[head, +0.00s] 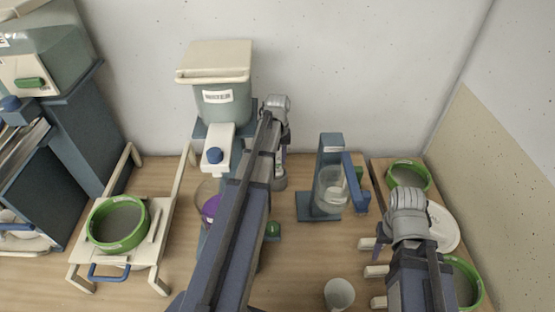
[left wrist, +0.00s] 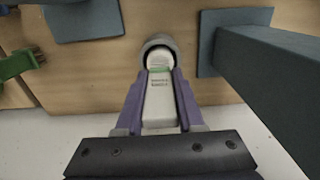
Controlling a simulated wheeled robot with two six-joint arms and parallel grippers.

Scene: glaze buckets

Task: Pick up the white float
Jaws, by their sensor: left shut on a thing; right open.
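The white float (left wrist: 160,100), a pale slim body with a green band and dark print, lies between the two purple fingers of my left gripper (left wrist: 162,73), which is shut on it. Its far end is at the mouth of a grey round tube or cup (left wrist: 158,42); I cannot tell how far it is inside.
A slate stand with a clear beaker (head: 331,190) is right of my left arm. A lidded bucket (head: 222,100) stands behind it on the left. A green-rimmed sieve (head: 117,224) sits on a cream rack at left. A white cup (head: 339,294) stands in front.

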